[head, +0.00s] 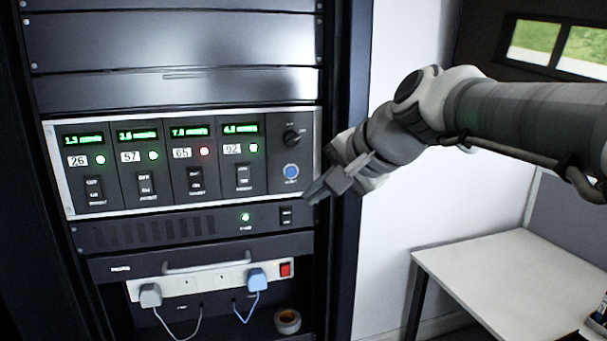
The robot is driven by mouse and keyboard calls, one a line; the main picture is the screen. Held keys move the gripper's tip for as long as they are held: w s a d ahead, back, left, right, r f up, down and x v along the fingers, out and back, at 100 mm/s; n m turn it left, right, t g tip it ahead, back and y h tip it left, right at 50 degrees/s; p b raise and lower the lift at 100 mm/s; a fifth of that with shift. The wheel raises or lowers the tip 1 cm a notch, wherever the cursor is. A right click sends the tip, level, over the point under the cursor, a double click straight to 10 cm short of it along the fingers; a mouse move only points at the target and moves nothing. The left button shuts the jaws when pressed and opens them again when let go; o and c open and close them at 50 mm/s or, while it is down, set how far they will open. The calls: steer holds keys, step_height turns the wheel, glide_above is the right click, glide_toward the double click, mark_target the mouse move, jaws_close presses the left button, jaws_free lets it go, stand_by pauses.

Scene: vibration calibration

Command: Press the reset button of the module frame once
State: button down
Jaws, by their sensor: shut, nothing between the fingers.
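The module frame (262,202) is a silver-edged panel in the dark rack, with several modules showing green displays, number labels and black rocker switches. The module labelled 65 (195,165) has a red light; the others have green lights. A round blue button (291,171) sits at the lower right of the frame, under a black rotary knob (291,137). The small label under the button is too blurred to read. My gripper (310,197) is shut and empty, just right of and below the blue button, pointing left. It appears apart from the button.
Below the frame is a unit with a green light and a black switch (286,215). Lower down is a white power strip (205,282) with plugs, a red switch and a roll of tape (287,320). A white table (520,275) stands at right.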

steer(key=shift+w, duration=0.15)
steer(key=shift+w+a+p, duration=0.4)
steer(key=shift+w, duration=0.95)
steer(key=shift+w+a+p, duration=0.4)
steer(key=shift+w, duration=1)
steer(key=shift+w+a+p, duration=0.4)
steer(key=shift+w, duration=0.95)
steer(key=shift+w, duration=0.1)
steer(key=shift+w+a, duration=0.15)
steer(key=shift+w, duration=0.15)
steer(key=shift+w+a, duration=0.1)
steer(key=shift+w, duration=0.3)
steer(key=shift+s, duration=0.1)
steer(key=shift+s+d, duration=0.25)
steer(key=shift+s, duration=0.45)
steer(key=shift+s+d+b, duration=0.25)
steer(key=shift+s+b, duration=0.05)
steer(key=shift+s, duration=0.5)
steer(key=shift+s+d+b, duration=0.2)
steer(key=shift+s+b, duration=0.1)
steer(key=shift+s, duration=0.5)
steer(key=shift+s+d+b, duration=0.25)
steer(key=shift+s+b, duration=0.05)
steer(key=shift+s, duration=0.5)
